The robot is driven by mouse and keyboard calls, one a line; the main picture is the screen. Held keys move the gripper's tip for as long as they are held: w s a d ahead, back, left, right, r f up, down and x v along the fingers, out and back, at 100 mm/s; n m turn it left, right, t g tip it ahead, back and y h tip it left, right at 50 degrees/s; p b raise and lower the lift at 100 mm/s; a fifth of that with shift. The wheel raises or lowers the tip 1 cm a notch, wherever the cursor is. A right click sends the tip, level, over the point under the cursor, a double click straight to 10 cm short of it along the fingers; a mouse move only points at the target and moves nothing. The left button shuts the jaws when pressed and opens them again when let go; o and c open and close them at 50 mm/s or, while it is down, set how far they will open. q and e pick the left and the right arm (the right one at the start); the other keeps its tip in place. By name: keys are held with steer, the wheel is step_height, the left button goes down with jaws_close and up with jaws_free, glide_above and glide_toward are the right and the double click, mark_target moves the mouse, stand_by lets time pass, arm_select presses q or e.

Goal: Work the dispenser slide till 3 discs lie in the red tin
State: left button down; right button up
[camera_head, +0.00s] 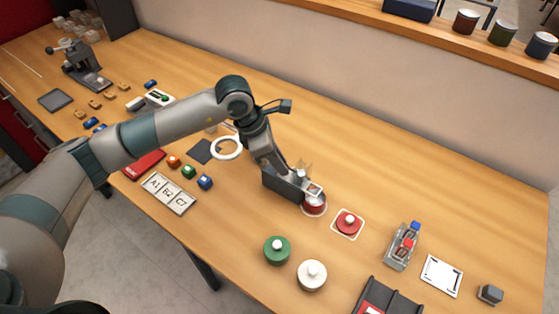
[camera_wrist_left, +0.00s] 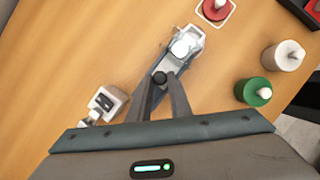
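In the head view the arm hides part of this. My right gripper is out of view.
A red lid (camera_head: 347,222) lies on a white-edged square right of the tin. A clear fixture (camera_head: 402,246) is farther right. Small coloured blocks (camera_head: 188,171) lie left of the dispenser.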

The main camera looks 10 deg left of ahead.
arm_select(q)
steer(key=shift+w+a+f+b, duration=0.1)
steer(key=shift+w+a+b, duration=0.1)
steer(key=shift+a+b, duration=0.2)
steer(key=a+b, duration=0.1)
steer(key=w+a+b, duration=0.1)
steer(key=a, duration=0.1)
steer(key=shift+w+a, duration=0.15)
steer(key=shift+a, duration=0.05)
steer(key=shift+r, duration=0.2)
steer(key=c, duration=1.6)
jaws_free()
steer(key=shift+a, duration=0.15)
steer(key=shift+r, duration=0.1)
